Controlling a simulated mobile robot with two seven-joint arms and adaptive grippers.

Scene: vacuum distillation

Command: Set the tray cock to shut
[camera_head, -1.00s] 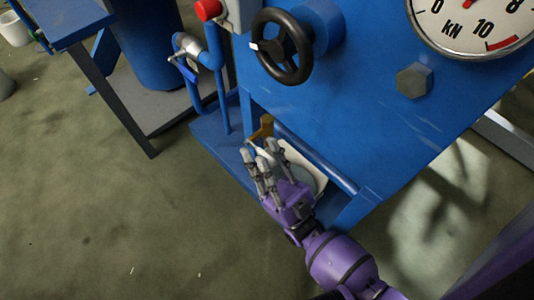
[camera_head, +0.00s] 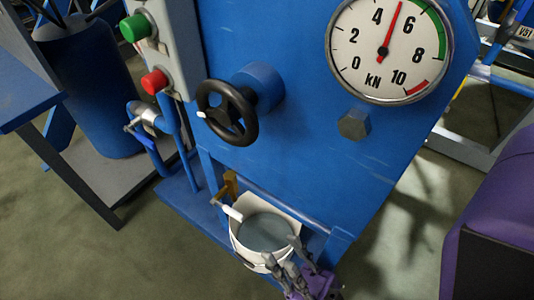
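A small brass cock (camera_head: 230,184) sits low on the blue machine's front, above a white bucket (camera_head: 250,256) holding grey liquid. A short brass lever with a white end (camera_head: 233,214) comes forward from it over the bucket's left rim. I take this for the tray cock; I cannot tell whether it is open or shut. My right gripper (camera_head: 287,262) is at the bottom, in front of the bucket's right side, below and right of the cock. Its grey fingers are spread and appear empty. Whether they touch the bucket is unclear. My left gripper is out of view.
The blue machine (camera_head: 300,150) carries a black handwheel (camera_head: 227,112), a kN gauge (camera_head: 389,48) and a hex bolt (camera_head: 354,124). A green button (camera_head: 135,27) and red button (camera_head: 154,81) are upper left. A blue-handled pipe valve (camera_head: 146,120) is left of the handwheel. Floor is clear lower left.

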